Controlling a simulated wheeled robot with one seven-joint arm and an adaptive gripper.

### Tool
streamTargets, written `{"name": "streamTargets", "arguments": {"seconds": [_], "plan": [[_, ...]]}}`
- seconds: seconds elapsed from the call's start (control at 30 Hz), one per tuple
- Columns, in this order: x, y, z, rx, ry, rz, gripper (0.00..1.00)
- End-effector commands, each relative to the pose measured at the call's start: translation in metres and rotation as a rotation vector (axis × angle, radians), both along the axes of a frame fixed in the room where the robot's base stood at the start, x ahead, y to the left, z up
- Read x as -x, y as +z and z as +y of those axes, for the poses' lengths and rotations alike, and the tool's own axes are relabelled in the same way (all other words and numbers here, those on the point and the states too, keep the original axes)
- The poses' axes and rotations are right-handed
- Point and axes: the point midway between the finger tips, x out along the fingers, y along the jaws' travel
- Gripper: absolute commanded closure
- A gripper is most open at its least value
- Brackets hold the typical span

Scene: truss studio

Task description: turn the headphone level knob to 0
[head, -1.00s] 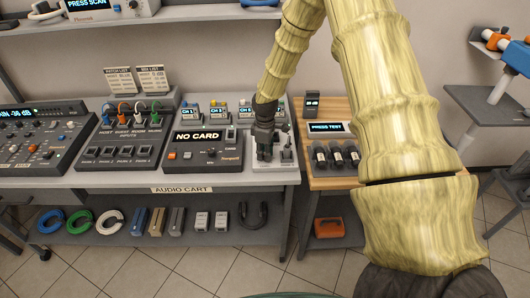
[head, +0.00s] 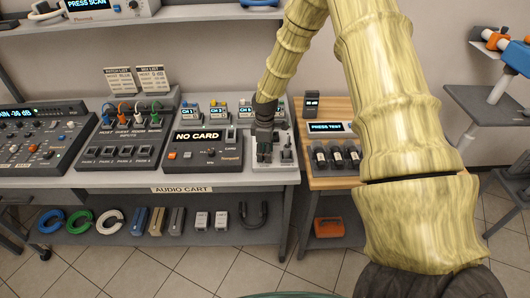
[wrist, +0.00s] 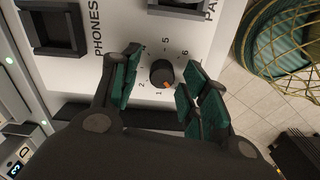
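The headphone level knob (wrist: 162,73) is a small black round knob on a light panel marked PHONES (wrist: 97,32). Its orange mark faces down and slightly right in the wrist view, just right of the printed 1. The numbers 1, 2, 5 and 6 show; I cannot see a 0, and the right finger covers part of the dial. My gripper (wrist: 160,78) is open, with green-padded fingers on both sides of the knob and visible gaps. In the head view my gripper (head: 264,146) points down over the panel (head: 272,163) and hides the knob.
The NO CARD recorder (head: 203,150) stands left of the panel. A wooden-topped table (head: 330,183) with dark cylinders is on the right. In the wrist view, a black square socket (wrist: 50,28) lies upper left and a gold wire basket (wrist: 285,40) stands beyond the panel.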

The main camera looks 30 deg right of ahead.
Motion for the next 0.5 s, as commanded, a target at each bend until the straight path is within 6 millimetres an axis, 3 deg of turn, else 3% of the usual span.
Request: {"name": "streamTargets", "arguments": {"seconds": [0.3,0.5], "plan": [[0.001,0.001,0.001,-0.001,0.0,0.002,0.54],[0.0,0.019,0.0,-0.001,0.0,0.001,0.54]]}}
